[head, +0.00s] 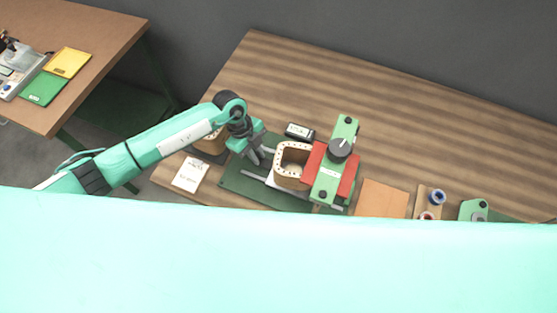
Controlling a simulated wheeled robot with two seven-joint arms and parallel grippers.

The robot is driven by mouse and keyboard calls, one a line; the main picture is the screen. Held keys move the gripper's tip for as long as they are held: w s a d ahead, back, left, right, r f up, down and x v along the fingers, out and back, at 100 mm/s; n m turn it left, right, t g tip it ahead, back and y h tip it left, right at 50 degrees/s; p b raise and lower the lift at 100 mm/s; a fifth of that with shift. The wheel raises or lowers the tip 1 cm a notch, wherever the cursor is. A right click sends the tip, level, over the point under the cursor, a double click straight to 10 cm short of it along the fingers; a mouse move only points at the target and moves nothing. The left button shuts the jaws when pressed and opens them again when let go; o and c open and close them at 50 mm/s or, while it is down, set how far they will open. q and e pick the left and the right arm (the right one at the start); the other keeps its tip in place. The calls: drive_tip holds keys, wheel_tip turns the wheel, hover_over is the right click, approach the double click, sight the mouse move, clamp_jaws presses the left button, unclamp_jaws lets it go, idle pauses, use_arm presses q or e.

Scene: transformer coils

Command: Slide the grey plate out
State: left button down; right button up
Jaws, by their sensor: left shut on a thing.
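The grey plate (284,189) lies low on the green base (233,182), under a tan coil with a squarish open middle (292,164). Only part of its near side shows, pale beside the coil. My left gripper (259,159) is at the left side of the coil, pointing down, with its jaws shut on the grey plate's left end. The exact contact is small and partly hidden by the fingers. My right gripper is not in view.
A green clamp with a dark knob (338,150) and red blocks (349,177) stands right of the coil. A white card (190,175) lies at left, a small dark device (299,131) behind. The wooden table's back (330,80) is clear.

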use_arm(q)
drive_tip(key=a, duration=0.1)
drive_tip(key=w+a, duration=0.1)
drive_tip(key=a, duration=0.1)
drive_tip(key=shift+d, duration=0.1)
drive_tip(key=c, duration=1.4)
unclamp_jaws()
drive_tip(key=b+v, duration=0.4)
drive_tip(key=v, duration=1)
drive_tip(key=shift+f, duration=0.1)
